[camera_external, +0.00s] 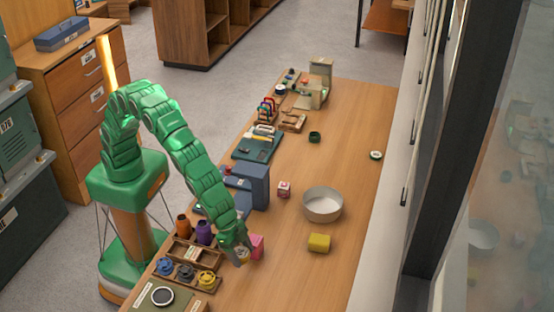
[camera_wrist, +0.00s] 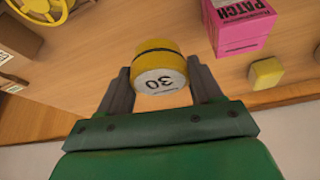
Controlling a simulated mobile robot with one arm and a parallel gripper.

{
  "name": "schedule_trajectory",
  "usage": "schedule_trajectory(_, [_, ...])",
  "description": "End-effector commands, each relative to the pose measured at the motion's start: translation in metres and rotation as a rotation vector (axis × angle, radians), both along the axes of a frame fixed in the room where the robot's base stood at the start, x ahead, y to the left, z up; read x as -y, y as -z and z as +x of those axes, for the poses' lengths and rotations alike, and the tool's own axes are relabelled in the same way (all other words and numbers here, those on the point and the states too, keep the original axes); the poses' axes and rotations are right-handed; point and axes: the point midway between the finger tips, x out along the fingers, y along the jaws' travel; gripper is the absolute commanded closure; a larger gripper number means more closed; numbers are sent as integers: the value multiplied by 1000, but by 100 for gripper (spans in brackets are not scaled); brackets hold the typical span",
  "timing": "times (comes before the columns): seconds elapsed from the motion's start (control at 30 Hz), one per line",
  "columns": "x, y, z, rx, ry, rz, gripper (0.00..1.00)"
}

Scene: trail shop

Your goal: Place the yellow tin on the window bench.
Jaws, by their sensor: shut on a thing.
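A round yellow tin (camera_wrist: 158,55) with a dark band and a pale end marked "30" is between the two dark fingers of my gripper (camera_wrist: 163,90) in the wrist view. The fingers are shut on its sides. In the external view my gripper (camera_external: 240,256) is low over the near part of the wooden window bench (camera_external: 355,140). The tin is small and partly hidden there by my fingers, and I cannot tell whether it touches the bench. A pink box (camera_external: 257,246) stands close beside my gripper; it reads "PATCH" in the wrist view (camera_wrist: 240,25).
A yellow block (camera_external: 319,242) and a white round bowl (camera_external: 322,205) stand to the right. A small pink-and-white cube (camera_external: 284,189) is farther back. The bench's window side is mostly clear.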

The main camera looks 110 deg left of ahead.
Motion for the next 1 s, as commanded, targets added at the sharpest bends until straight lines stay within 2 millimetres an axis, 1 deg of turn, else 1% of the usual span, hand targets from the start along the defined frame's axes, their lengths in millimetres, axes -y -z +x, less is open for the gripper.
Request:
schedule_trajectory(0.03, [1, -10, 1, 4, 1, -3, 70])
schedule_trajectory(0.1, [0, -19, 1, 4, 1, -1, 70])
schedule_trajectory(0.2, [0, -28, 0, 2, 1, 0, 70])
schedule_trajectory(0.4, [-2, -30, 1, 1, -2, 0, 70])
schedule_trajectory(0.47, [-6, -30, 3, 1, -9, 0, 70])
schedule_trajectory(0.53, [-17, -31, 9, 2, -25, -1, 70])
schedule_trajectory(0.57, [-23, -31, 12, 2, -35, -1, 70])
schedule_trajectory(0.67, [-51, -33, 25, 2, -79, -1, 70])
schedule_trajectory(0.77, [-86, -34, 39, 3, -132, -2, 70])
schedule_trajectory(0.8, [-101, -35, 44, 3, -154, -2, 70])
schedule_trajectory(0.97, [-161, -37, 61, 4, -240, -2, 70])
schedule_trajectory(1.0, [-176, -38, 65, 4, -262, -3, 70])
